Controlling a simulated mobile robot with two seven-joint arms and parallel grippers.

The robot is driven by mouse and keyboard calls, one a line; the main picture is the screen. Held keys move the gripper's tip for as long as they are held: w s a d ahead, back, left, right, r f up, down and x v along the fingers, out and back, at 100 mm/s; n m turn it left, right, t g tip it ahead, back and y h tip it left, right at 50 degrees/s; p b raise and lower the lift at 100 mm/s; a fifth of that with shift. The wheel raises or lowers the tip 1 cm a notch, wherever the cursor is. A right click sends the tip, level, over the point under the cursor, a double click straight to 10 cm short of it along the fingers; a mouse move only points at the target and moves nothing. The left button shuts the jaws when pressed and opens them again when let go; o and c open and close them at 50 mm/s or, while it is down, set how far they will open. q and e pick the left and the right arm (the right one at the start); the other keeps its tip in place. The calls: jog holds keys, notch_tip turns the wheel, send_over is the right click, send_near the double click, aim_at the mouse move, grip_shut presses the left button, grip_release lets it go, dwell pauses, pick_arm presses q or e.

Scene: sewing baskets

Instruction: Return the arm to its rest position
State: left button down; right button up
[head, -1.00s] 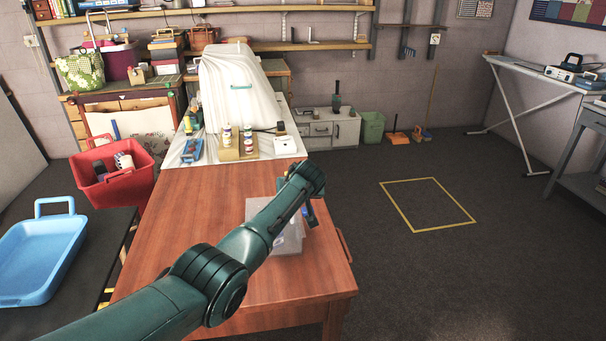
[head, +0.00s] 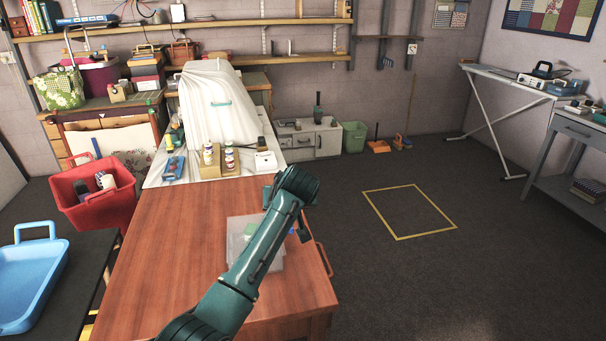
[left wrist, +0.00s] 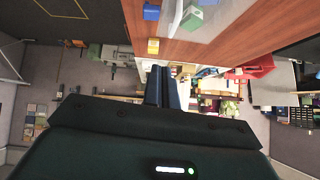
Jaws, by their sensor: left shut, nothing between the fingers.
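My left arm reaches in from the bottom of the head view over the brown wooden table (head: 170,240), its teal wrist raised above the table's right part. My left gripper (left wrist: 163,70) shows in the left wrist view with its two dark fingers together and nothing between them. In the head view the gripper is mostly hidden behind the wrist; only a small dark bit shows beside it. My right gripper is in neither view.
A translucent grey tray (head: 235,226) with a green piece lies under my arm, partly hidden. A red basket (head: 95,210) and a blue tray (head: 30,275) stand left. A white cover (head: 215,100) and bottles stand at the far end.

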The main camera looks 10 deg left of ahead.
pick_arm(q)
jog(key=s+f+m+h, duration=0.1)
jog(key=s+f, duration=0.3)
jog(key=f, duration=0.1)
jog(key=s+f+m+h, duration=0.1)
jog(key=s+f, duration=0.4)
jog(key=f, duration=0.1)
jog(key=s+f+m+h+p, duration=0.1)
jog(key=s+f, duration=0.4)
jog(key=f, duration=0.1)
jog(key=shift+a+t, duration=0.15)
jog(key=shift+t, duration=0.25)
jog(key=s+d+m+t+h, duration=0.1)
jog(key=s+m+h, duration=0.2)
jog(key=s, duration=2)
jog(key=shift+f+t+h+p, duration=0.3)
jog(key=shift+f+h+p, duration=0.05)
jog(key=shift+h+p, duration=0.15)
